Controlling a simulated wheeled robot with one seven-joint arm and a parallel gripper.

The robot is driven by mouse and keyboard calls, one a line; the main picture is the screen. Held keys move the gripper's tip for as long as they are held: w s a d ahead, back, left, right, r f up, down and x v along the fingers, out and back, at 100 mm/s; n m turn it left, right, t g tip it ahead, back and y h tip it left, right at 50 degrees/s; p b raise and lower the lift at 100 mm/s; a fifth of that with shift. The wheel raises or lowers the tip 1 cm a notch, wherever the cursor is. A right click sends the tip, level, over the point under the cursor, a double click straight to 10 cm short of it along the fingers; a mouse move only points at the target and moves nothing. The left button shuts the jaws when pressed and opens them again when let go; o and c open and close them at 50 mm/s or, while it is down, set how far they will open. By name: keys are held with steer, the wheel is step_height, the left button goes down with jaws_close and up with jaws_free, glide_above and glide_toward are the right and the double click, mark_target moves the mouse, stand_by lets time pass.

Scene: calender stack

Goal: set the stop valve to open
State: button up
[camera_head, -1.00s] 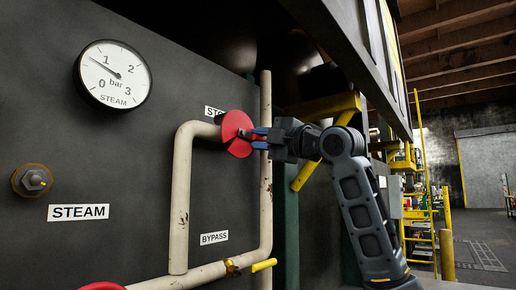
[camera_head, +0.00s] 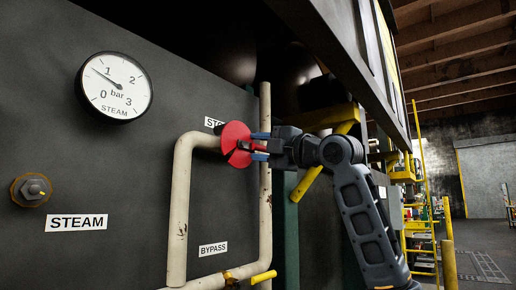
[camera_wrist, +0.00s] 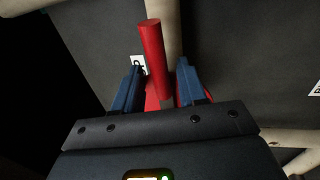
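The stop valve (camera_head: 233,132) is a red disc-like part on the bent cream pipe, under a partly hidden label starting "STO" (camera_head: 213,122). In the wrist view a red bar (camera_wrist: 153,58) points toward the camera, with more red behind it. My gripper (camera_head: 260,146) is at the valve's right side. Its blue fingers are spread, one on each side of the red bar, also in the wrist view (camera_wrist: 160,88). A gap shows between the bar and the right finger; contact on the left is unclear.
A steam gauge (camera_head: 115,80) reads a little below 1 bar. A STEAM label (camera_head: 77,222) and a brass fitting (camera_head: 31,189) are on the dark panel. Below are a BYPASS label (camera_head: 213,249) and a yellow lever (camera_head: 263,277). A vertical cream pipe (camera_head: 265,210) runs close behind my gripper.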

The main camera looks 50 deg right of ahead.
steer(key=s+f+b, duration=0.1)
steer(key=s, duration=0.6)
steer(key=shift+s+d+f, duration=0.15)
steer(key=shift+s+f, duration=0.15)
stand_by(0.5)
